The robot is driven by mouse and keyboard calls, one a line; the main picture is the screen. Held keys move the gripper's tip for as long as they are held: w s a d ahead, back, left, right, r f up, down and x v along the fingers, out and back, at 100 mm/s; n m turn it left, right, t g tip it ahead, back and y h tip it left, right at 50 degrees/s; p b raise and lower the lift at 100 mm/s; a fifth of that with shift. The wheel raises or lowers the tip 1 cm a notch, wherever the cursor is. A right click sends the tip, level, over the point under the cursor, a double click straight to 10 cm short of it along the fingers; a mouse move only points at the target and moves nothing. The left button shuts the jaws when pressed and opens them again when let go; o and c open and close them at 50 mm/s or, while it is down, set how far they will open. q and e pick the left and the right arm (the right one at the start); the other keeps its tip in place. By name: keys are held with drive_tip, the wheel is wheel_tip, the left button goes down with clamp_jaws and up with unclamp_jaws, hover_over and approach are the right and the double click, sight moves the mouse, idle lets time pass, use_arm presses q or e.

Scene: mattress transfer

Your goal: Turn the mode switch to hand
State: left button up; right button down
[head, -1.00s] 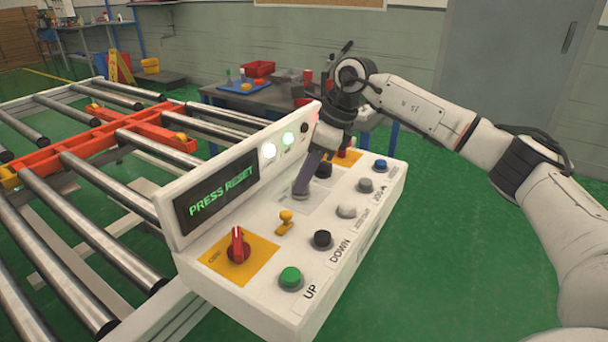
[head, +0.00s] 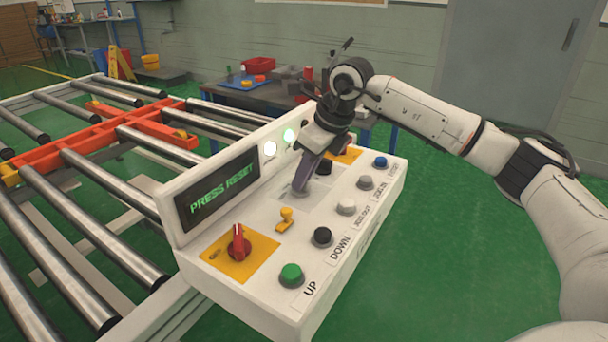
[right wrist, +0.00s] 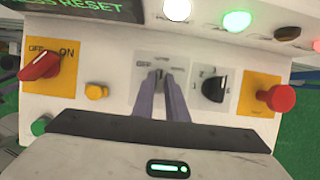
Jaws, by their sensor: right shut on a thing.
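The white control panel (head: 330,270) stands beside the roller conveyor. My right gripper (head: 301,184) reaches down onto it from the upper right. In the right wrist view its two purple fingers (right wrist: 160,80) are shut on the mode switch (right wrist: 158,73), on a light grey plate (right wrist: 174,64) with small labels along its top. "OFF" reads at the left; the other labels are too blurred to read. The fingers cover most of the switch, so its exact pointing cannot be told. My left gripper is not in view.
A red rotary switch (head: 238,243) on yellow and a small yellow key-like knob (head: 285,219) sit left of the fingers. A black knob (right wrist: 214,88) and red button (right wrist: 282,98) sit close on the right. Push buttons line the front. The panel's raised display (head: 222,187) reads "PRESS RESET".

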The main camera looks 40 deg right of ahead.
drive_tip(key=c, duration=1.8)
unclamp_jaws()
drive_tip(key=shift+o, duration=0.2)
drive_tip(key=v, duration=1)
drive_tip(key=shift+r, duration=0.2)
